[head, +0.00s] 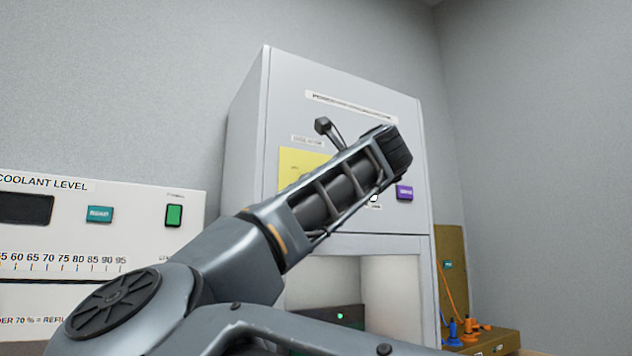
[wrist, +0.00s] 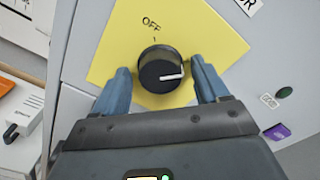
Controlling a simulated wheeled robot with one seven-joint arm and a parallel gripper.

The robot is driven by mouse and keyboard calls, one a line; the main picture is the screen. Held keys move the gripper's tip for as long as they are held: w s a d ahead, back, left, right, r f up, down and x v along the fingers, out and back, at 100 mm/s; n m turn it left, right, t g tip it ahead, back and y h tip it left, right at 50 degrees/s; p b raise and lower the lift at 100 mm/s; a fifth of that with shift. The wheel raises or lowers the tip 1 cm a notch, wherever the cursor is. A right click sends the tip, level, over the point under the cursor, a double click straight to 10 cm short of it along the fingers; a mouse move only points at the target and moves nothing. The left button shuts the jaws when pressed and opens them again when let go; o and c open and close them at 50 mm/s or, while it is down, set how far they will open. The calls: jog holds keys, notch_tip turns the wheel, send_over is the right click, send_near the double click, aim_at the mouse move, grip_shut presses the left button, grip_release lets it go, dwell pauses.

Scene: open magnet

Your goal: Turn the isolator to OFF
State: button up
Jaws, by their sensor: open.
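The isolator is a black round knob (wrist: 159,73) on a yellow plate (wrist: 205,30). Its white pointer line points right in the wrist view, and the OFF label (wrist: 151,23) with a short tick is above the knob. My gripper (wrist: 160,65) is open, with one blue finger on each side of the knob and a visible gap on both sides. I cannot tell how deep the fingers reach along the knob. In the head view the yellow plate (head: 293,163) shows partly behind my arm, which hides the knob.
The plate is on a tall grey cabinet (head: 245,130). A white coolant level panel (head: 140,210) with a green switch (head: 174,215) stands left. Orange and blue items (head: 465,328) sit at lower right.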

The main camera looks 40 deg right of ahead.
jog(key=shift+c, duration=0.5)
jog(key=c, duration=1)
jog(key=shift+o, duration=0.2)
jog(key=shift+n, duration=0.4)
jog(key=n+p, duration=0.1)
jog(key=n, duration=1.6)
jog(key=shift+p, duration=0.3)
